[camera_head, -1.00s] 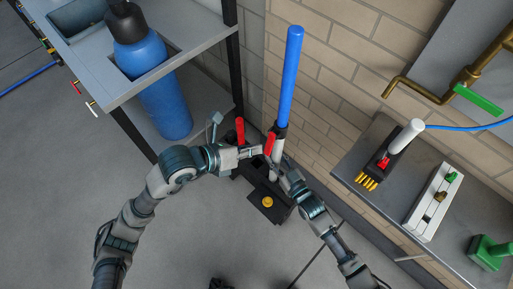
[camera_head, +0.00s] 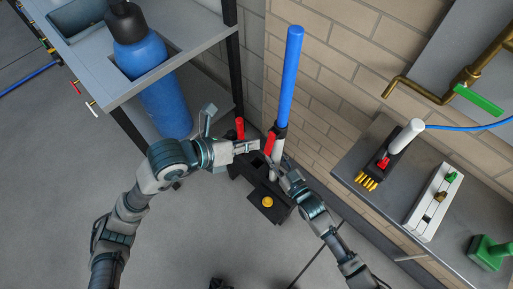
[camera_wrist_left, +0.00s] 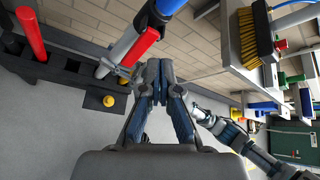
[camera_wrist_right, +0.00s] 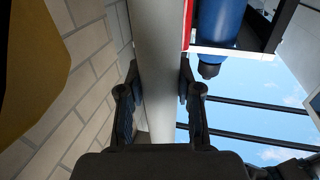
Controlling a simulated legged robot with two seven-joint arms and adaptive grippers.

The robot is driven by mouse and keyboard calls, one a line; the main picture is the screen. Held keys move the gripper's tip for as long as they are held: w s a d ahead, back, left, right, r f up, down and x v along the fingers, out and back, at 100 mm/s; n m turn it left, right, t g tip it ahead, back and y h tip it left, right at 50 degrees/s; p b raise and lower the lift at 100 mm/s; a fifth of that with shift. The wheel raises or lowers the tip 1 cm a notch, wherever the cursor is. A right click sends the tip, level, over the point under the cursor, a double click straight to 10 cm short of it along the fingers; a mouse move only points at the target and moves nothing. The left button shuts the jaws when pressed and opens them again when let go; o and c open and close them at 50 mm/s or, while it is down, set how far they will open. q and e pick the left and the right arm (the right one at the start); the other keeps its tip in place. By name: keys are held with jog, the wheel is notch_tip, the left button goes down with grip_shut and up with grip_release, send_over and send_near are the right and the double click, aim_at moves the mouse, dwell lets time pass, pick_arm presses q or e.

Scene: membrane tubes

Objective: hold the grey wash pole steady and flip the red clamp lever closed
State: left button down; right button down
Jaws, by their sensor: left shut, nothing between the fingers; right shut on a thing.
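The wash pole has a long blue upper part (camera_head: 291,75) and a grey lower part (camera_head: 275,172), standing nearly upright. The red clamp lever (camera_head: 269,144) lies close along the pole below a dark collar. It also shows in the left wrist view (camera_wrist_left: 137,47), beside the grey pole (camera_wrist_left: 117,50). My left gripper (camera_head: 258,146) is shut and empty, its tips (camera_wrist_left: 158,64) near the lever; contact cannot be told. My right gripper (camera_head: 280,170) is shut around the grey pole below the lever; the pole also fills the gap between its fingers (camera_wrist_right: 155,100).
A dark base (camera_head: 268,205) with a yellow knob (camera_head: 267,202) sits at the pole's foot. A red handle (camera_head: 240,128) stands just left of the lever. A grey bench (camera_head: 410,205) with a brush is right, a shelf with a blue cylinder (camera_head: 165,95) left. A brick wall stands behind.

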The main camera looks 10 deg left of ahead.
pick_arm(q)
jog(key=shift+s+a+r, duration=0.15)
jog(key=shift+s+r, duration=0.05)
jog(key=shift+r, duration=0.6)
jog(key=shift+s+a+r, duration=0.15)
jog(key=shift+r, duration=0.65)
pick_arm(e)
jog(key=c, duration=0.7)
grip_release()
